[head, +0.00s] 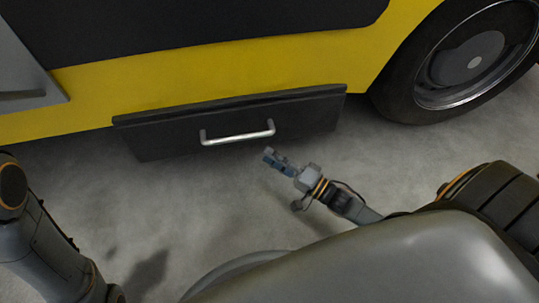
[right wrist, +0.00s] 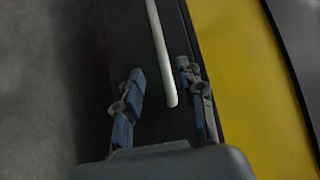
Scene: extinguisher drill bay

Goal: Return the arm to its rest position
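My right gripper (head: 270,156) is in the head view, just below and in front of the right end of a silver bar handle (head: 238,136). The handle is on a dark drawer front (head: 175,141) low on a yellow vehicle. In the right wrist view my right gripper's two blue-grey fingers (right wrist: 160,82) are spread apart with nothing held. The handle's end (right wrist: 171,98) appears between them in that picture. In the head view a gap shows between fingers and handle. My left gripper is out of view; only part of my left arm shows at the lower left.
The yellow vehicle side (head: 230,68) spans the top, with a black wheel (head: 405,98) at the right. A grey panel (head: 22,75) juts in at the upper left. The grey concrete floor (head: 200,205) is clear in front of the drawer.

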